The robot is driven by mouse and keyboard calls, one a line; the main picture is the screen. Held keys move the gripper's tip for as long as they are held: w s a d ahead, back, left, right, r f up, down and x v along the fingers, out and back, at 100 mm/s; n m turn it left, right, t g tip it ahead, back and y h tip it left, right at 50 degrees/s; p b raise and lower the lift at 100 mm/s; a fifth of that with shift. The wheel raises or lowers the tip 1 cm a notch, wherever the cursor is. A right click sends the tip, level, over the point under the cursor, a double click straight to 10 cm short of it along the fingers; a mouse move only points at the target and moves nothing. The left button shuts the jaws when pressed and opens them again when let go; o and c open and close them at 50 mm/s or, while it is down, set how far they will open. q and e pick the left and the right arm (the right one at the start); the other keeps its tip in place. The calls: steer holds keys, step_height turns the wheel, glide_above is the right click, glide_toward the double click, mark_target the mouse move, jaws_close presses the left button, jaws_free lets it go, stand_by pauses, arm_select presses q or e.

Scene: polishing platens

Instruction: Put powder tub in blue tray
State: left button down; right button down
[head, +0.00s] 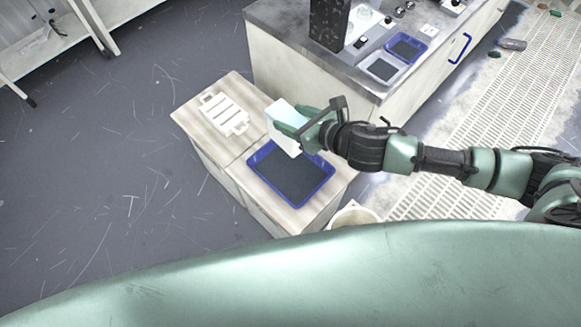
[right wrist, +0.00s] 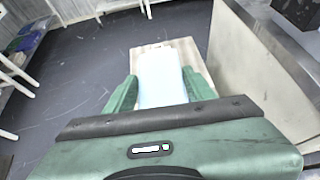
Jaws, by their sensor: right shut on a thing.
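The white powder tub (head: 280,108) is a pale, plain block between the fingers of my right gripper (head: 288,122). It also shows in the right wrist view (right wrist: 161,80), with a green finger on each side. The gripper is shut on it and holds it near the far edge of the blue tray (head: 293,178), covering part of that edge. The tray has a blue rim and a dark, empty-looking floor, and lies on a low wooden-topped cabinet (head: 236,147). I cannot tell how high the tub is above the top. My left gripper is not in view.
A white slotted rack (head: 222,113) lies on the cabinet's far left. Behind is a grey counter (head: 290,28) with a smaller blue tray (head: 405,48), a pale tray (head: 381,69) and equipment. A round pale bin (head: 354,214) stands right of the cabinet. Floor at left is clear.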

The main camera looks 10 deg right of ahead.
steer(key=shift+w+d+f+n+y, duration=0.2)
steer(key=shift+w+d+n+y, duration=0.2)
steer(key=shift+w+d, duration=0.15)
step_height(320, 180, down, 20)
steer(key=b, duration=0.4)
steer(key=shift+w+b, duration=0.2)
steer(key=shift+b, duration=0.1)
steer(key=shift+f, duration=0.1)
steer(key=shift+f, duration=0.15)
steer(key=c, duration=0.5)
jaws_free()
steer(key=shift+s+f, duration=0.1)
